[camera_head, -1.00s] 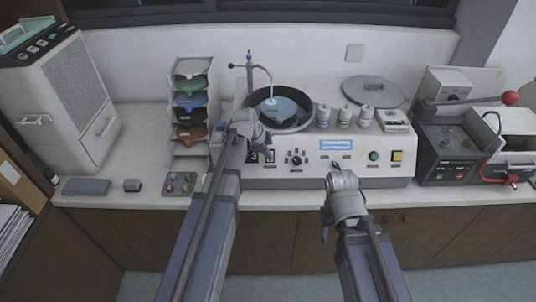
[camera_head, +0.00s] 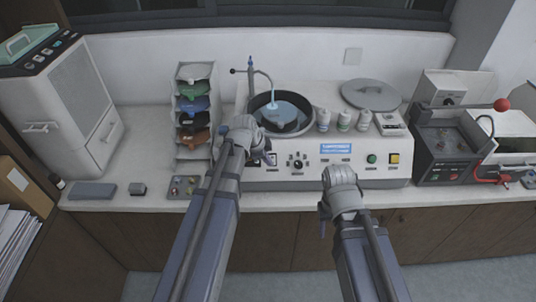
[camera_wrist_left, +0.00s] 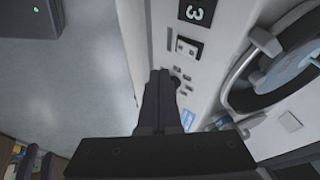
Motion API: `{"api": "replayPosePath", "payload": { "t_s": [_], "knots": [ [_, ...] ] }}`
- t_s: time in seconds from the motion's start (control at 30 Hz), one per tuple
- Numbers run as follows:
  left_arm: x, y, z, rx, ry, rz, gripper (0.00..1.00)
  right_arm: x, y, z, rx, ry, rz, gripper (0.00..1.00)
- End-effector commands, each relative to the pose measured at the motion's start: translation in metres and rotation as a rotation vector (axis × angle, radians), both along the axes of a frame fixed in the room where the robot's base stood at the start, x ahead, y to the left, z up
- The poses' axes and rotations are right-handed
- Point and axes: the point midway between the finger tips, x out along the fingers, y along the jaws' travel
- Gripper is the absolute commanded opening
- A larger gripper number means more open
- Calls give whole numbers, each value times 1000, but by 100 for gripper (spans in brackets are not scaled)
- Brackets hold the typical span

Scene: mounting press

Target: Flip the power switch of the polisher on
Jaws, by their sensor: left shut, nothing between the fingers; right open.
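The white polisher (camera_head: 313,181) stands on the counter with its round bowl (camera_head: 281,115) on top. A small rocker-like switch (camera_head: 270,159) sits left of the black knob (camera_head: 297,164) on its front panel. My left gripper (camera_head: 256,153) is shut and empty at the panel's left part. In the left wrist view its dark fingers (camera_wrist_left: 160,76) are just below the switch; contact cannot be told.
White bottles (camera_head: 344,120) stand on top. A tiered rack (camera_head: 192,157) is at left; a press with a red-balled lever (camera_head: 501,105) is at right.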

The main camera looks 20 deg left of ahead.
Motion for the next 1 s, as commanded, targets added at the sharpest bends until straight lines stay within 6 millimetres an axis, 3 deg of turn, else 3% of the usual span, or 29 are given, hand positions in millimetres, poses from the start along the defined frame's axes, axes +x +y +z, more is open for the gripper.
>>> {"api": "replayPosePath", "payload": {
  "t_s": [0.03,0.1,0.33,1.0],
  "knots": [
    [-8,1,17,0,0,1,0,0,0,17,0,0,-2,50],
    [-16,4,28,0,0,0,0,0,0,28,1,0,-5,50],
    [-35,10,54,0,0,0,0,0,0,54,1,1,-7,50],
    [-39,9,53,-1,5,3,0,0,0,54,1,1,-6,50]
  ]
}}
